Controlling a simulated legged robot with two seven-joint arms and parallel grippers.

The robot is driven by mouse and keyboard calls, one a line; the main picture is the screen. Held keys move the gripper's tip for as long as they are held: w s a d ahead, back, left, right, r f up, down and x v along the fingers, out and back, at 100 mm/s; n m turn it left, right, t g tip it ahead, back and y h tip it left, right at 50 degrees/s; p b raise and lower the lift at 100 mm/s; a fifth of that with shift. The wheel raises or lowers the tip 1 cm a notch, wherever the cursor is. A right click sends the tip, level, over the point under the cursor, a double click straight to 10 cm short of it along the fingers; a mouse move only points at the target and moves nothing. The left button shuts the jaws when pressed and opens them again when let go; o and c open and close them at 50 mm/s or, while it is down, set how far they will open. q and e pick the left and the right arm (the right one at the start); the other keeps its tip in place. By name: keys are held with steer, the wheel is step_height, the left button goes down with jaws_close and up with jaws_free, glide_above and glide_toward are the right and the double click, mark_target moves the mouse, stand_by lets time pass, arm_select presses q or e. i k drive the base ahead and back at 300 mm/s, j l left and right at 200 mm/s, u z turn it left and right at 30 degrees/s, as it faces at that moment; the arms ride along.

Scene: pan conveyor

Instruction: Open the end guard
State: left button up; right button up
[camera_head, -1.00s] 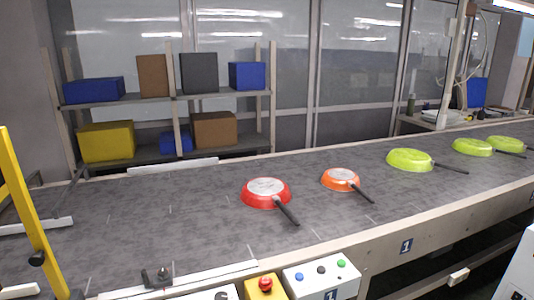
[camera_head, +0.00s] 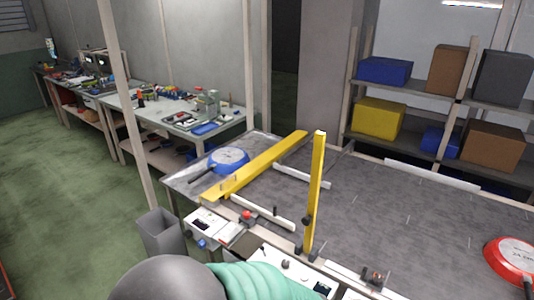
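A long yellow bar (camera_head: 262,165) lies across the conveyor near its left end, running from front left to back right. A tall yellow post (camera_head: 315,180) stands nearly upright at the conveyor's front edge, with a dark knob low on it. These look like the end guard; I cannot tell whether the two pieces are joined. A blue pan (camera_head: 229,159) with a dark handle sits on the belt beyond the bar, at the conveyor's end. Neither gripper is in view; only a grey and teal part of my arm shows at the bottom edge.
A red pan (camera_head: 512,257) sits on the conveyor belt (camera_head: 400,225) at the far right. White rails flank the belt. A control panel with a red button (camera_head: 248,215) is at the front edge. A grey bin (camera_head: 163,234) stands left of it. Green floor lies open on the left.

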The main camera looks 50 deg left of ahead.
mark_target(235, 182)
steer(key=u, duration=1.65)
steer(key=i+j+u, duration=0.1)
steer(key=i+j, duration=0.05)
steer(key=i, duration=0.1)
